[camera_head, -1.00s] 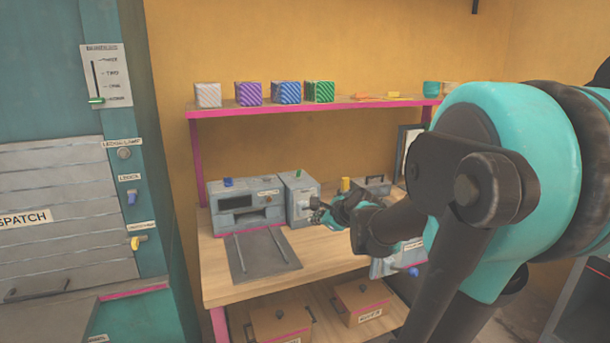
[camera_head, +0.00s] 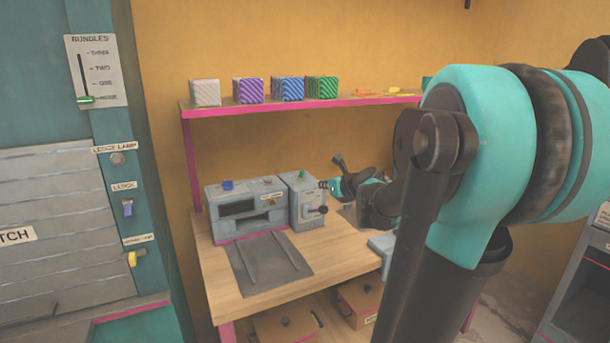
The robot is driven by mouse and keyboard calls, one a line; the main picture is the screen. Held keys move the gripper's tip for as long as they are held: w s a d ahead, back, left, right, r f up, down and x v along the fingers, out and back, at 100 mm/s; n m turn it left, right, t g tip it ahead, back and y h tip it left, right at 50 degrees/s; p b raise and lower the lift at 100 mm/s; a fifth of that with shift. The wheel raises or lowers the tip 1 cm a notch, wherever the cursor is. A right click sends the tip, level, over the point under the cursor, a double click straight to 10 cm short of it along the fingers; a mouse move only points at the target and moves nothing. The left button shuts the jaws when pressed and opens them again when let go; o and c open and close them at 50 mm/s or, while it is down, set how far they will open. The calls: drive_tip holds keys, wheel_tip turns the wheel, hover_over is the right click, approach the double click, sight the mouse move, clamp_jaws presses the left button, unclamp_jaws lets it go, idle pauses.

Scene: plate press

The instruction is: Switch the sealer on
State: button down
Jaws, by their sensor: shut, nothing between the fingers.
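A grey machine (camera_head: 247,207) with a wide front slot stands on the wooden bench, with a blue part on top and a small label I cannot read. Against its right side stands a narrower grey box (camera_head: 302,203) with a green knob (camera_head: 301,174) on top and a dark lever with a round end (camera_head: 322,209) at its front. I cannot tell from the labels which unit is the sealer. My gripper (camera_head: 327,185) is shut and empty, just right of the narrow box and above the dark lever. Whether it touches the box is unclear.
A dark plate with two rails (camera_head: 268,262) lies before the machine. A pink-edged shelf (camera_head: 285,106) with several striped cubes hangs above. A teal panel with switches (camera_head: 128,208) stands left. My arm hides the bench's right side. Lidded boxes (camera_head: 285,325) sit below.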

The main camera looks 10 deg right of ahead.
idle(0.3)
approach(302, 175)
drive_tip(key=f, duration=0.1)
drive_tip(key=w+f, duration=0.2)
drive_tip(key=shift+a+f, duration=0.35)
drive_tip(key=shift+a, duration=0.05)
drive_tip(key=shift+w+a+r, duration=0.15)
drive_tip(key=shift+w+r, duration=0.15)
drive_tip(key=shift+w, duration=0.2)
drive_tip(key=shift+w+a+r, duration=0.15)
drive_tip(key=shift+w+r, duration=0.15)
drive_tip(key=shift+w, duration=0.2)
drive_tip(key=shift+w+a+r, duration=0.2)
drive_tip(key=shift+w+r, duration=0.1)
drive_tip(key=shift+w, duration=0.3)
drive_tip(key=shift+d+r, duration=0.1)
drive_tip(key=shift+d, duration=0.05)
